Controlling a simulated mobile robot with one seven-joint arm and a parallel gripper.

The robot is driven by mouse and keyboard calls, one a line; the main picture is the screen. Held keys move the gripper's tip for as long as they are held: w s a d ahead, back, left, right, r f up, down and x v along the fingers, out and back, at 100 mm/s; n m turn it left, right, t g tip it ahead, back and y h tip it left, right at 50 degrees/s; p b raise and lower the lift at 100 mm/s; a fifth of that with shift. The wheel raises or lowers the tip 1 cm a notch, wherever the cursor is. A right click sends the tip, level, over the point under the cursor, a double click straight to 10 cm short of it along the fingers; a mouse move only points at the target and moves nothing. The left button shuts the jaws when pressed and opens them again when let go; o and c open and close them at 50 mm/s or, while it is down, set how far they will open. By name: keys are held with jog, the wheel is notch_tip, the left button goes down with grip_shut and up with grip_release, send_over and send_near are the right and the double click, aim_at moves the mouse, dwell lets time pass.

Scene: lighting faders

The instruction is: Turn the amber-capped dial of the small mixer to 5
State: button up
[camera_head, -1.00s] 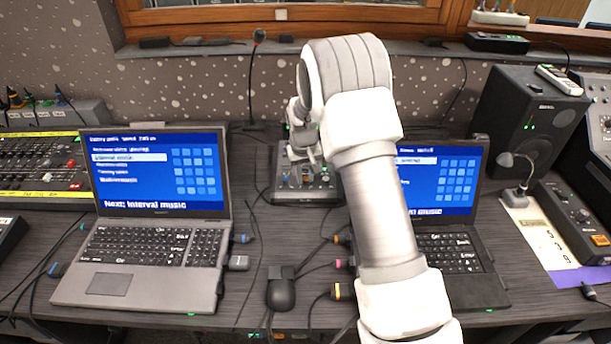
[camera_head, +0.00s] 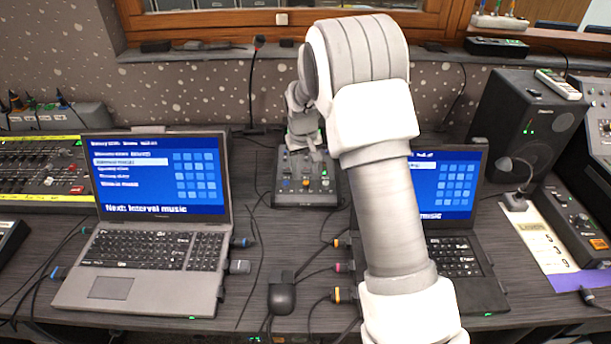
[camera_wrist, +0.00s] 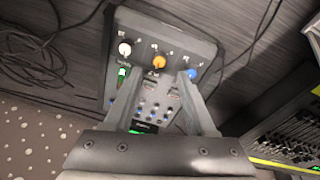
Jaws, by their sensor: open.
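The small mixer (camera_head: 320,199) lies between the two laptops, dark grey, with its dials on the side nearest the head camera. Its amber-capped dial (camera_head: 306,183) shows small there. In the wrist view the amber-capped dial (camera_wrist: 158,62) sits between a white-capped dial (camera_wrist: 125,48) and a blue-capped dial (camera_wrist: 192,73). My gripper (camera_wrist: 158,76) is open, its fingertips apart on either side of the line to the amber dial, with nothing held. In the head view my gripper (camera_head: 303,150) is over the mixer's far part. The dial's pointer and numbers are too small to read.
A left laptop (camera_head: 100,290) and a right laptop (camera_head: 475,285) flank the mixer. A thin microphone (camera_head: 252,85) stands behind it. A mouse (camera_head: 282,294) and several cables lie in front. A black speaker (camera_head: 520,115) stands at the right.

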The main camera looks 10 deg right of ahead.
jog(key=p+v, duration=0.1)
jog(key=v, duration=1)
jog(key=shift+r, duration=0.35)
jog(key=shift+s+r, duration=0.1)
jog(key=s+d+r+t+p, duration=0.15)
jog(key=s+r+p, duration=0.25)
jog(key=s+r, duration=1.15)
jog(key=s+r+t+p, duration=0.1)
jog(key=s+p, duration=0.1)
jog(key=s, duration=1.5)
jog(key=shift+s+r+m+t+y, duration=0.35)
jog(key=shift+s+r+m+y, duration=0.05)
